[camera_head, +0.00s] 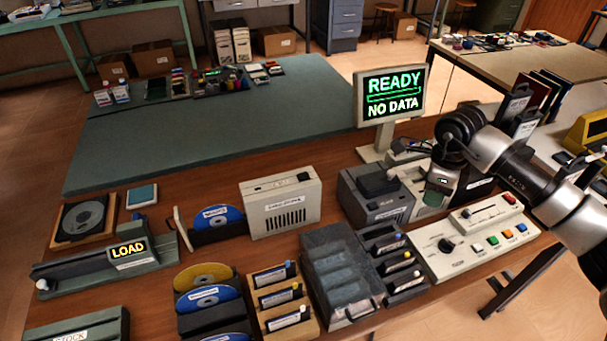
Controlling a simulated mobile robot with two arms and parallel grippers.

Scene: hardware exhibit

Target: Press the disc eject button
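A beige box-shaped drive (282,204) stands near the middle of the wooden bench, with a label and vent slots on its front. A blue disc (216,217) stands upright in a dark holder at its left side. I cannot make out for sure which part is the disc eject button. A pale control panel (474,240) at the right carries a black knob and several coloured buttons. My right arm comes in from the right, and its gripper (440,190) hangs above the devices behind this panel; its fingers are too unclear to tell open from shut. My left gripper is out of view.
A monitor (391,95) reads READY, NO DATA. A loader (105,266) marked LOAD stands at left. Racks of discs (207,275) and cartridges (281,299) and a clear-lidded box (340,268) crowd the front. The green mat (215,130) is largely clear.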

